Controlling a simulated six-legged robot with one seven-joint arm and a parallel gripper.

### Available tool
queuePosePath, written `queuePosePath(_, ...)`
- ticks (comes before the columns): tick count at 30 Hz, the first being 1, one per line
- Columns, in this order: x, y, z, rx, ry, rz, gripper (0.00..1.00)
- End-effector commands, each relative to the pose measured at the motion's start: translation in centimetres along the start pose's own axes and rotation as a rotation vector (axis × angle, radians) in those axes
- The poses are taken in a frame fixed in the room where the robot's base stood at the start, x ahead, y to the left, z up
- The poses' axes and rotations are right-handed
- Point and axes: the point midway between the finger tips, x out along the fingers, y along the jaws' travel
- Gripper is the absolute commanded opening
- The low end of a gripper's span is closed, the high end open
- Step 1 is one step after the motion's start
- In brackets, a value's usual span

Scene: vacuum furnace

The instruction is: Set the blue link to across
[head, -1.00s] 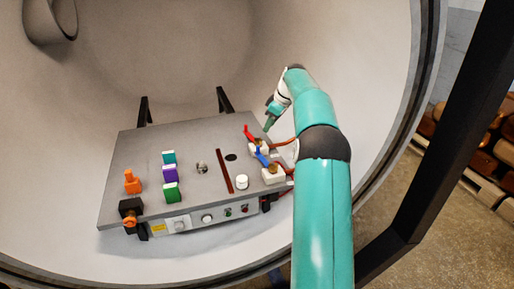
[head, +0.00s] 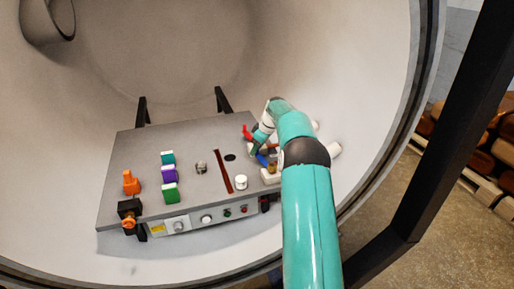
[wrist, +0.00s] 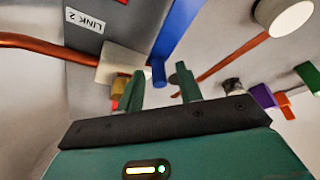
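The blue link (head: 261,160) is a blue lever on a white block at the right side of the grey panel. In the wrist view the blue link (wrist: 178,36) runs from the top edge down to a pale block, with its near end between my two fingertips. My gripper (wrist: 160,74) is open, with green fingers apart on either side of that end. I cannot tell whether either finger touches it. In the head view my gripper (head: 254,149) is at the blue link, partly hiding it and its block.
The red link (head: 247,132) is just behind my gripper. A label reading LINK 2 (wrist: 84,19) and copper cables (wrist: 45,42) show in the wrist view.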

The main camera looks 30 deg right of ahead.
Motion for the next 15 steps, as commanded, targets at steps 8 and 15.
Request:
queuePosePath(8, -0.05, 0.00, -0.01, 0.000, 0.000, 0.000, 0.02)
queuePosePath(15, -0.06, -0.01, -0.02, -0.001, 0.000, 0.000, 0.00)
